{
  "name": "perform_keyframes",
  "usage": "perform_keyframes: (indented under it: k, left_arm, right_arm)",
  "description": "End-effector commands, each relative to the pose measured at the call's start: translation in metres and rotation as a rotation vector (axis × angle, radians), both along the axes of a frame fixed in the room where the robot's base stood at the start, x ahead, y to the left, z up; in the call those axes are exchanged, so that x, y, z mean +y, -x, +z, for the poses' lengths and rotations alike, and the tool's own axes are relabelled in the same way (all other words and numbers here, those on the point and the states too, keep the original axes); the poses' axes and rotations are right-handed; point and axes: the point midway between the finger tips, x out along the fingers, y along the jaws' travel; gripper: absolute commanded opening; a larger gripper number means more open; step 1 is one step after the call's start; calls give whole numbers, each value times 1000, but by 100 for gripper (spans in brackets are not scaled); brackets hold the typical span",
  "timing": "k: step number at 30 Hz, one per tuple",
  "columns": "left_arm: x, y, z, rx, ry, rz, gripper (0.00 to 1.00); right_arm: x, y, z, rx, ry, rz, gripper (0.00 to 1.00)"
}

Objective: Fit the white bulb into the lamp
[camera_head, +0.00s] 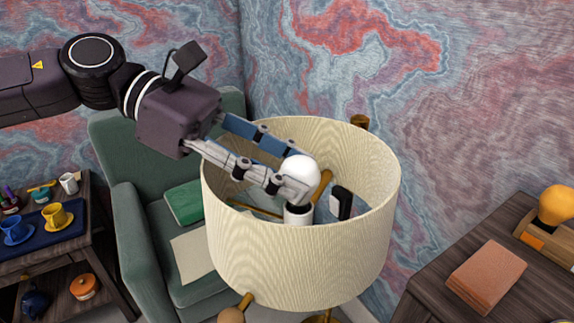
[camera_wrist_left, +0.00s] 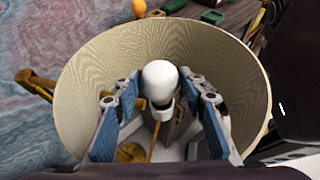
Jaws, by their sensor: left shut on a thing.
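The white bulb (camera_head: 300,168) is upright inside the cream lampshade (camera_head: 300,255) of the lamp. My left gripper (camera_head: 297,181) reaches down through the shade's open top and is shut on the bulb, with fingers on both sides of it. A white cylindrical socket (camera_head: 298,214) shows directly below the bulb. The fingertips cover the join, so I cannot tell whether the bulb is seated. In the left wrist view the bulb (camera_wrist_left: 160,80) sits between the fingers, surrounded by the shade (camera_wrist_left: 90,62). My right gripper is not in view.
An orange bulb (camera_head: 556,204) sits in a wooden holder on the right desk, near a reddish-brown book (camera_head: 487,276). A green armchair (camera_head: 128,225) stands behind the lamp. A side table at left holds cups on a blue tray (camera_head: 36,238). The shade's rim surrounds my fingers.

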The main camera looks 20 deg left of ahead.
Motion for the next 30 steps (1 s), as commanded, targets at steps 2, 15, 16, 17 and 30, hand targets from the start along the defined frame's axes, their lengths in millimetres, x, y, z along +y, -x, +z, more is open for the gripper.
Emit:
perform_keyframes:
  k: [2, 15, 16, 17, 30]
  left_arm:
    - [0, 0, 0, 0, 0, 0, 16]
    - [0, 0, 0, 0, 0, 0, 58]
    - [0, 0, 0, 0, 0, 0, 58]
    - [0, 0, 0, 0, 0, 0, 58]
    - [0, 0, 17, -1, 0, 0, 58]
  right_arm:
    - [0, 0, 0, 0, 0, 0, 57]
    - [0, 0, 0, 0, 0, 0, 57]
    - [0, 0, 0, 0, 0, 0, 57]
    - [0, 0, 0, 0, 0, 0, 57]
    - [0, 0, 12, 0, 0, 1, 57]
